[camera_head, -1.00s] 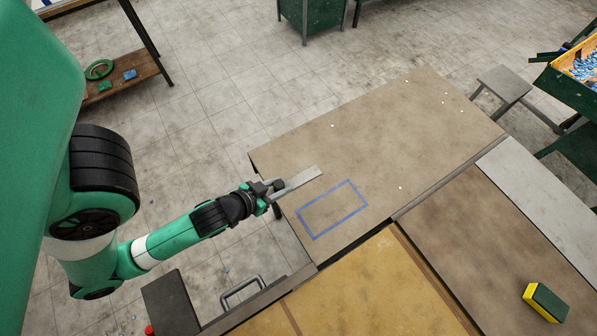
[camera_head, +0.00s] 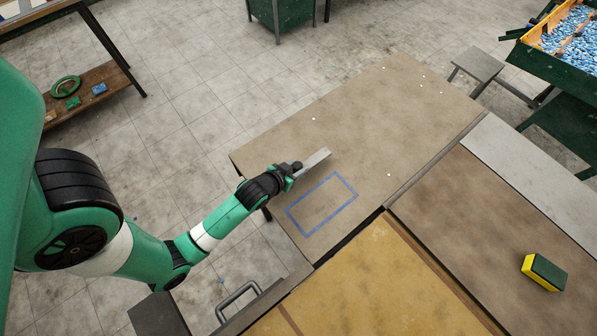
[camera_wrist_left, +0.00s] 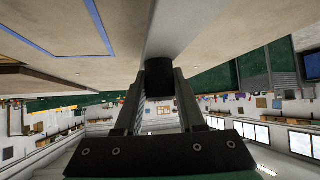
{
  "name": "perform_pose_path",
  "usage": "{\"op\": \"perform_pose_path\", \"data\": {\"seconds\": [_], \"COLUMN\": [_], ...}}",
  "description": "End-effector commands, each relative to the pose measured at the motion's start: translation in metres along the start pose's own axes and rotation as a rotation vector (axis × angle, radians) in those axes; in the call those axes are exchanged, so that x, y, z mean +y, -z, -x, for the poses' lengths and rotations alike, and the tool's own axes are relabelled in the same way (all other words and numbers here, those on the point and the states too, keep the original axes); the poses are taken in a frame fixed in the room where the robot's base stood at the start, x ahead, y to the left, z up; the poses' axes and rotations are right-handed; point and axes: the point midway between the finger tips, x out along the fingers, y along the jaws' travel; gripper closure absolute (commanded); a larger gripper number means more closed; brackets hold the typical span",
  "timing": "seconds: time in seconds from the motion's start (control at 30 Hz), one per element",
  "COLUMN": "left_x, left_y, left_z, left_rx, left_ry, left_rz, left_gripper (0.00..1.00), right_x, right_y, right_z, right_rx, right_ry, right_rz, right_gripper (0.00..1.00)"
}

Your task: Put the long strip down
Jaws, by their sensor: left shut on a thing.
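The long strip (camera_head: 314,160) is a flat, pale grey bar. My left gripper (camera_head: 293,169) is shut on its near end, and the rest sticks out to the upper right over the brown table (camera_head: 390,120). I cannot tell whether the strip touches the table top. A blue rectangle outline (camera_head: 322,204) is marked on the table, just below the strip in the head view. In the left wrist view the strip (camera_wrist_left: 182,25) runs away from my gripper (camera_wrist_left: 160,75), beside part of the blue outline (camera_wrist_left: 98,25). My right gripper is not in view.
Small white bits (camera_head: 313,119) lie scattered on the table. A yellow and green sponge (camera_head: 543,272) rests on the brown surface at the right. A green bin of blue pieces (camera_head: 570,35) stands at the back right. Much of the table beyond the strip is clear.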

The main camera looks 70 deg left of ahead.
Motion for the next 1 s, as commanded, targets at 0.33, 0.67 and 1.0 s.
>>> {"op": "perform_pose_path", "data": {"seconds": [0.33, 0.67, 1.0], "left_x": [0.001, 0.001, 0.001], "left_y": [-0.025, -0.026, -0.028], "left_z": [-0.026, -0.027, -0.027], "left_rx": [0.002, 0.003, -0.001], "left_ry": [-0.001, -0.001, 0.000], "left_rz": [0.000, 0.000, 0.000], "left_gripper": [1.00, 1.00, 0.32], "right_x": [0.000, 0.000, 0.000], "right_y": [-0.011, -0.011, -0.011], "right_z": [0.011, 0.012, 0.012], "right_rx": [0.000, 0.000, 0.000], "right_ry": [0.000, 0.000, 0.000], "right_rz": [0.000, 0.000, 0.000], "right_gripper": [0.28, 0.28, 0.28]}}
